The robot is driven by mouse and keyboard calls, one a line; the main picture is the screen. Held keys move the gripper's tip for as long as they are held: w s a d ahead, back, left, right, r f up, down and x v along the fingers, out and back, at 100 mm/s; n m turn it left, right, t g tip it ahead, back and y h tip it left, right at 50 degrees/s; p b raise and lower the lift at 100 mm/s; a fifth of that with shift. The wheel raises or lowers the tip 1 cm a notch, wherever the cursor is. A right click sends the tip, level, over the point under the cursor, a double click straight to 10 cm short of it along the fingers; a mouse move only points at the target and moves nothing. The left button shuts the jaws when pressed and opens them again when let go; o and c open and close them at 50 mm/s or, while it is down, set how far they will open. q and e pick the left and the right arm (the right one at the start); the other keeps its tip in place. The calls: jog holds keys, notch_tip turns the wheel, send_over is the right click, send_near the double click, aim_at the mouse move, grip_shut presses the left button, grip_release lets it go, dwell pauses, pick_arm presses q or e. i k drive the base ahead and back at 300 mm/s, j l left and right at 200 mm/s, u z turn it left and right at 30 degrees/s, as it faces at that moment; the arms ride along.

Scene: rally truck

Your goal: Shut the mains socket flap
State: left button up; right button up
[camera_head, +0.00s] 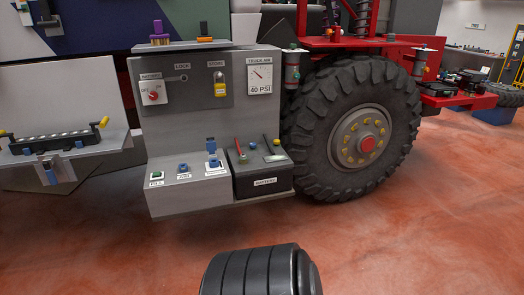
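The mains socket (213,162) appears to be the rightmost of the sockets on the low grey step of the truck's side panel. Its label is too small to read surely. A blue flap (211,145) stands upright at the back of it, so the flap looks open. Neither of my grippers is in view.
The step also has a green-topped fitting (157,175) and a blue one (183,167). A black battery box (262,180) adjoins on the right. A large tyre (310,135) stands further right. A dark ribbed cylinder (262,270) fills the bottom centre. Red floor is clear at right.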

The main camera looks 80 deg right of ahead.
aim_at(211, 146)
jog(key=z, duration=2.2)
jog(key=i+l+z, duration=0.1)
jog(key=z, duration=0.15)
jog(key=i+l+z, duration=0.45)
jog(key=i, duration=0.45)
jog(key=i+z, duration=0.4)
jog(key=i, duration=0.5)
jog(key=i+u, duration=0.35)
jog(key=i+l+u, duration=0.35)
jog(key=i, duration=0.2)
